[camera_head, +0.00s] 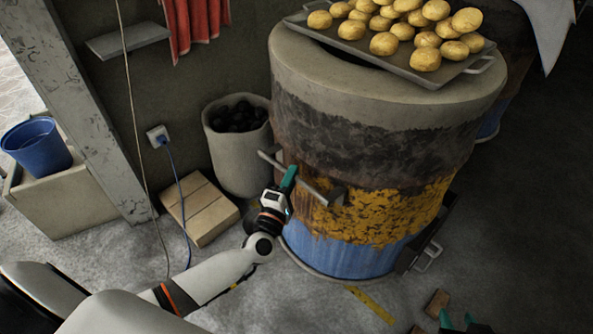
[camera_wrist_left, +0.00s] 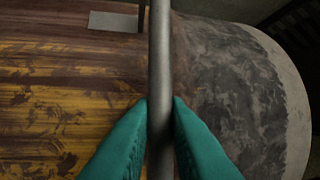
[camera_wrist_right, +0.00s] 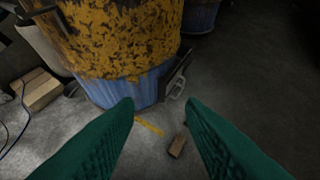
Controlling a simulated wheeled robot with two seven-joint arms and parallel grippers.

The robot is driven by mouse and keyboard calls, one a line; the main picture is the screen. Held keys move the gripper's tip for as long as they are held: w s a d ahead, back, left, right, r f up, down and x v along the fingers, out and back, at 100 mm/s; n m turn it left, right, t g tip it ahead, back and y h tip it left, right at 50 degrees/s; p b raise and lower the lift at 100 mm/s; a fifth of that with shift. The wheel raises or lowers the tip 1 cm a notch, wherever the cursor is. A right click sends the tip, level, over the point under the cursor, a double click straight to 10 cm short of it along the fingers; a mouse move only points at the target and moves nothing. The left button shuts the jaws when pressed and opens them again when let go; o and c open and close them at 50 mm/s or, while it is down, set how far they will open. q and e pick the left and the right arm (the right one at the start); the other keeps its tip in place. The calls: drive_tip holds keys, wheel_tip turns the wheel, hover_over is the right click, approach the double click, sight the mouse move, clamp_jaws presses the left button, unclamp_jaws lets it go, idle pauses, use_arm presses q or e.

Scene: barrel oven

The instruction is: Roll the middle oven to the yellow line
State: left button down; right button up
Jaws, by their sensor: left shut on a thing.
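The barrel oven (camera_head: 390,150) stands upright, with a grey rim, a blackened band, peeling yellow paint and a blue base. A metal bar handle (camera_head: 322,193) sticks out on its near left side. My left gripper (camera_head: 288,182) is shut on this handle; in the left wrist view the green fingers (camera_wrist_left: 160,125) clasp the grey bar (camera_wrist_left: 160,60) on both sides. My right gripper (camera_wrist_right: 160,110) is open and empty, apart from the oven; its green fingertips (camera_head: 465,322) show at the bottom right of the head view. The yellow line (camera_head: 370,305) lies on the floor just before the oven, partly seen.
A tray (camera_head: 430,78) of bread rolls or potatoes rests on top of the oven. A bin of coal (camera_head: 238,150) and a cardboard box (camera_head: 200,208) stand at its left. Another barrel shows behind. The floor at right is clear.

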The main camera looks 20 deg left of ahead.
use_arm(q)
drive_tip(key=shift+a+r, duration=0.1)
drive_tip(key=shift+a, duration=0.05)
drive_tip(key=c, duration=1.7)
unclamp_jaws()
drive_tip(key=o, duration=0.3)
drive_tip(key=shift+w, duration=0.25)
use_arm(e)
drive_tip(key=shift+w, duration=0.1)
